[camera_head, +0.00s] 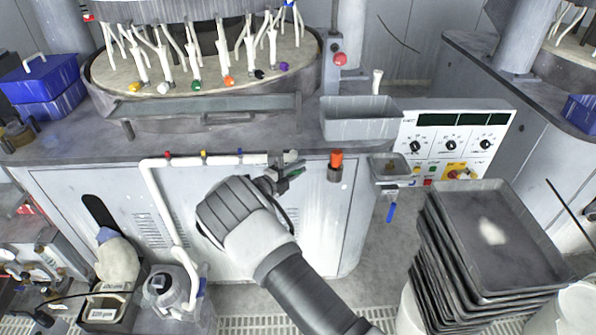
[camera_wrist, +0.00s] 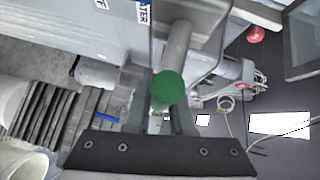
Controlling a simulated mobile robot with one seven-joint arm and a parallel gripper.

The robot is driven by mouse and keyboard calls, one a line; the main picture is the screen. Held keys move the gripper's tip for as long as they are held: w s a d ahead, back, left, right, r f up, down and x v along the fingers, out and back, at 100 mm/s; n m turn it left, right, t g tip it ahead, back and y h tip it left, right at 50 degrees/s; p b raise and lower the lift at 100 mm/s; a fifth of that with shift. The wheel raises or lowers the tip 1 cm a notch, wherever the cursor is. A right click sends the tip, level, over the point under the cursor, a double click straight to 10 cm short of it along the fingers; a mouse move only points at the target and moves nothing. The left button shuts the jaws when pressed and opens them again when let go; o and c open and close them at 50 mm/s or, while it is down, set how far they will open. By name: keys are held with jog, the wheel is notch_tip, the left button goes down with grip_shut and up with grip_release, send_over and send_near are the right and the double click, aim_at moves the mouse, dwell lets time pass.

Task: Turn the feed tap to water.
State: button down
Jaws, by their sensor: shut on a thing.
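The feed tap's lever is a grey rod (camera_wrist: 178,48) with a round green end (camera_wrist: 167,88), seen nearly end-on in the wrist view. My gripper (camera_wrist: 168,112) is shut on this lever, one finger on each side of the green end. In the head view my gripper (camera_head: 284,181) is at the cabinet front, just below the right end of the white pipe (camera_head: 215,161). A bit of green shows at its fingertips. The tap body is mostly hidden there.
An orange-topped item in a holder (camera_head: 336,166) is close to the right of my gripper. A small tray (camera_head: 391,168) and a grey bin (camera_head: 358,120) are farther right. A stack of dark trays (camera_head: 490,238) stands at lower right. Bottles (camera_head: 170,290) stand on the lower left.

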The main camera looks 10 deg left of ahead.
dwell(0.3)
jog(key=c, duration=0.8)
grip_release()
jog(key=v, duration=1.7)
jog(key=shift+s+a+b, duration=0.15)
jog(key=shift+b, duration=0.25)
